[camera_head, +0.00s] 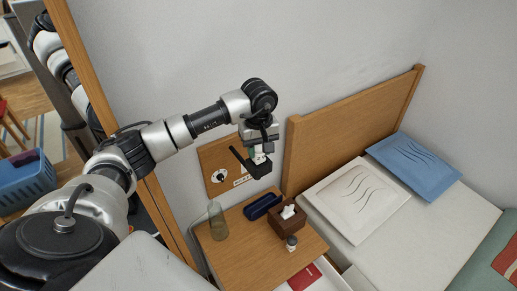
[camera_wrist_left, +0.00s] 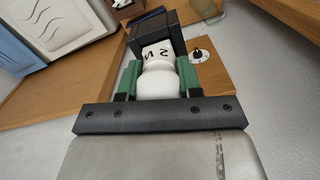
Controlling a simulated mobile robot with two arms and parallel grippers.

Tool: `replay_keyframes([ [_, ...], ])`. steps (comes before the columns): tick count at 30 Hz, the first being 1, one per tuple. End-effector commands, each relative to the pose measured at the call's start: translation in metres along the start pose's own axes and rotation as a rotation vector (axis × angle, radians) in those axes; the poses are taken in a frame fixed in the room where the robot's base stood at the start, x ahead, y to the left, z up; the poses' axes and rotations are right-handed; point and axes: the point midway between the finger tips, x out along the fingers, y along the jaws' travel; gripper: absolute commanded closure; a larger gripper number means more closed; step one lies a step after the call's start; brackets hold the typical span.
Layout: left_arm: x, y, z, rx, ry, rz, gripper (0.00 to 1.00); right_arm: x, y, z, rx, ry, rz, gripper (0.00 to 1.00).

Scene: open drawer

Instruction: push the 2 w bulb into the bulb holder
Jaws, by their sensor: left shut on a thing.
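In the left wrist view, the white bulb (camera_wrist_left: 162,78) with "2 W" lettering sits between the green-lined fingers of my left gripper (camera_wrist_left: 159,75). The gripper is shut on it. In the head view my left gripper (camera_head: 258,150) hangs in front of the wall above the nightstand. A black holder-like part (camera_head: 260,169) is just below it there. In the wrist view this black part (camera_wrist_left: 152,38) is directly beyond the bulb's lettered end. I cannot tell whether the bulb touches it or is inside it. My right gripper is not in view.
A wooden wall panel (camera_head: 212,159) carries a round switch (camera_head: 218,177). The nightstand (camera_head: 250,238) below holds a glass (camera_head: 217,222), a blue case (camera_head: 262,206), a tissue box (camera_head: 287,222) and a small jar (camera_head: 291,243). A bed headboard (camera_head: 340,125) is to the right.

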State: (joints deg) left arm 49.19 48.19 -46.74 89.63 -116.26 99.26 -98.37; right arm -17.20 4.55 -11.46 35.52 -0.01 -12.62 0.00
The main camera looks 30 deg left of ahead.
Motion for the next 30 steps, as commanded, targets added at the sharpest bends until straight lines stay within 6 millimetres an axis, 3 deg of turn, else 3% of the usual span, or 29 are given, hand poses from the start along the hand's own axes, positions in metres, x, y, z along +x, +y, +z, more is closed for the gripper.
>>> replay_keyframes([
  [30,0.0000,-0.0001,0.0003,0.000,0.000,-0.001,0.86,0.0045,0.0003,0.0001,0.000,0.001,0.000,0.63],
])
